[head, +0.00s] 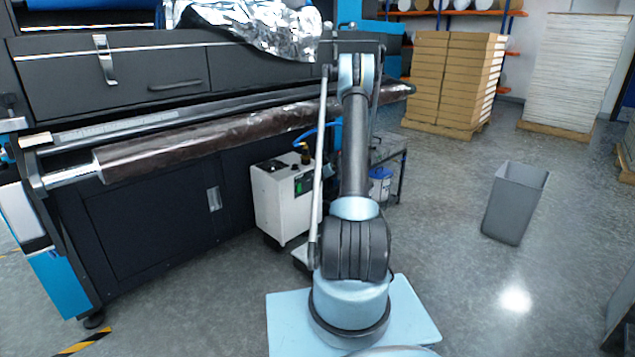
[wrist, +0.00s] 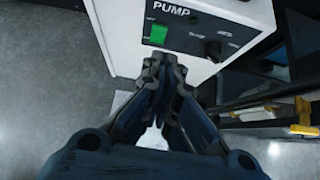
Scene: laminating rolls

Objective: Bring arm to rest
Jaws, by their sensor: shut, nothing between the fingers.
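My gripper (wrist: 163,70) shows in the wrist view with its fingertips together and nothing between them. It points toward the white pump box (wrist: 120,20), whose front panel bears the word PUMP, a green switch and a black knob. The fingertips overlap the lower edge of the panel in the picture; I cannot tell whether they touch it. In the head view my arm (head: 354,150) rises from its light blue base and stretches toward the machine. The gripper itself cannot be made out there. The pump box (head: 282,200) stands on the floor left of my arm.
A large dark laminating machine (head: 130,225) with a brown film roll (head: 200,140) along its front fills the left. Crumpled silver film (head: 255,25) lies on top. A grey bin (head: 515,203) stands on open floor at right. Stacked boxes (head: 455,80) stand behind.

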